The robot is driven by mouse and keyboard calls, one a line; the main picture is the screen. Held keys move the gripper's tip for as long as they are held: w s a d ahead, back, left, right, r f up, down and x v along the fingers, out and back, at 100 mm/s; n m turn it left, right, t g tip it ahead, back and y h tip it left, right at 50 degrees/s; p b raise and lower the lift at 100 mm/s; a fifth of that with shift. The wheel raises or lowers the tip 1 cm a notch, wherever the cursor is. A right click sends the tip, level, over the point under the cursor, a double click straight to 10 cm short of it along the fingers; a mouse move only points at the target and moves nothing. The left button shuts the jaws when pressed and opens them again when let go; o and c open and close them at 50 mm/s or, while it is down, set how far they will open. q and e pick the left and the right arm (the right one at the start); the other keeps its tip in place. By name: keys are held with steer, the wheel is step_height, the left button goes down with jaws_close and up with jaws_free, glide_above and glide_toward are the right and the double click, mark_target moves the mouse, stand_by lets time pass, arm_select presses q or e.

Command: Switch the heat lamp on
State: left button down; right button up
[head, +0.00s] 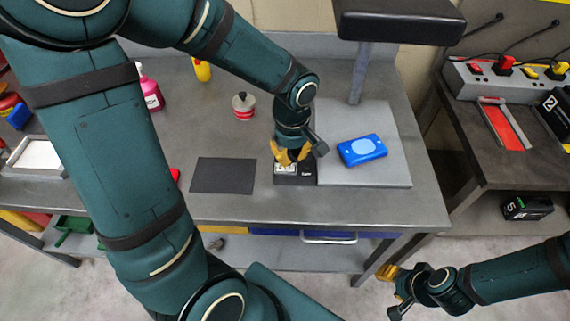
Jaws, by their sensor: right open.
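The heat lamp has a black head (400,18) on a grey post (358,75) that rises from a flat grey base plate (395,120). A small black box (295,180) with a white label sits at the left front of the base plate. My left gripper (288,158) points down right over this box and hides part of it. I cannot tell whether its yellow fingers touch the box or how far apart they are. No glow shows at the lamp head, whose underside is hidden. My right gripper (390,285) is open and empty at the lower right, off the table.
A blue block (362,150) lies on the base plate under the lamp. A dark mat (223,175), a red-and-white tin (243,106) and a pink bottle (151,94) are on the table. A power strip (505,75) stands on the right bench.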

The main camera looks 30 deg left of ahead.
mark_target(291, 167)
arm_select(q)
steer(key=shift+f+b, duration=1.65)
steer(key=shift+f, duration=0.15)
stand_by(1.1)
steer(key=shift+r, duration=0.1)
steer(key=shift+r+p, duration=2.65)
steer(key=shift+r, duration=0.85)
